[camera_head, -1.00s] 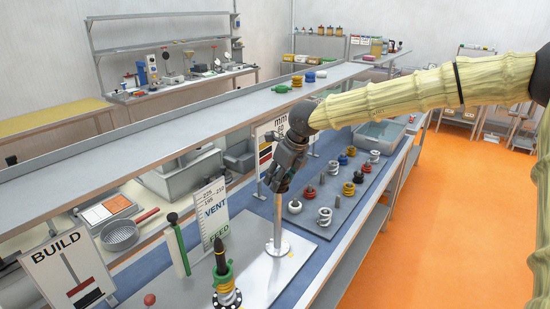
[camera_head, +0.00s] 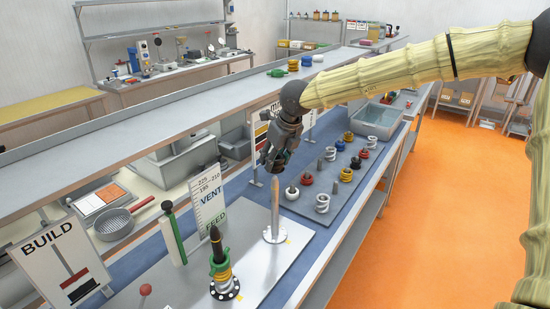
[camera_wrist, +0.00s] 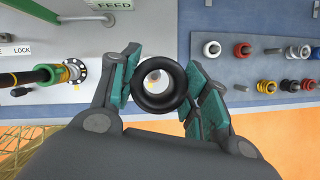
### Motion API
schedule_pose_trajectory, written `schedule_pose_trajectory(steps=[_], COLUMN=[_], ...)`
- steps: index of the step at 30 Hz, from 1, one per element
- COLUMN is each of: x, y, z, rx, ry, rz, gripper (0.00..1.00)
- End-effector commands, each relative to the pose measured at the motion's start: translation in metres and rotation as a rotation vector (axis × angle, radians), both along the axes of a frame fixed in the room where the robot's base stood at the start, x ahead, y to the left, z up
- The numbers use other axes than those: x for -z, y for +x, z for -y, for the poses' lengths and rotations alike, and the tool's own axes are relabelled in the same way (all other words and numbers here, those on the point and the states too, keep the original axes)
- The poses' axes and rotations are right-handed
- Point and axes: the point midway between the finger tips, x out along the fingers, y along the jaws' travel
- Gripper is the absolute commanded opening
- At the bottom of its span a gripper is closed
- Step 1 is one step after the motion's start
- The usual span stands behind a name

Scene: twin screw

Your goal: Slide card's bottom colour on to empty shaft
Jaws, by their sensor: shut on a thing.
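The BUILD card (camera_head: 62,262) at left shows a shaft drawing with a black band at the bottom and red above it. My gripper (camera_head: 271,168) is shut on a black ring (camera_wrist: 158,104), which shows between the fingers in the wrist view. The ring is hardly visible in the head view. The bare pale shaft (camera_head: 275,212) stands upright on a round flange, just below my gripper. Through the ring's hole, a pale round shape shows, apparently the shaft. A second shaft (camera_head: 215,236), dark-tipped, carries green and yellow rings; it is left of the bare one.
A grey board (camera_head: 318,212) at right holds several coloured rings and posts. A raised long shelf (camera_head: 130,135) runs behind.

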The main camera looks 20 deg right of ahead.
Motion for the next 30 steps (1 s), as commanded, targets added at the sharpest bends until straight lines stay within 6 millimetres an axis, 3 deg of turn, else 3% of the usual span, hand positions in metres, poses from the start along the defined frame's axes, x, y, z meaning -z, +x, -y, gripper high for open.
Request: schedule_pose_trajectory(steps=[30], x=[0.046], y=[0.000], z=[0.000], rx=[0.000], ry=[0.000], rz=[0.000], gripper=[0.12])
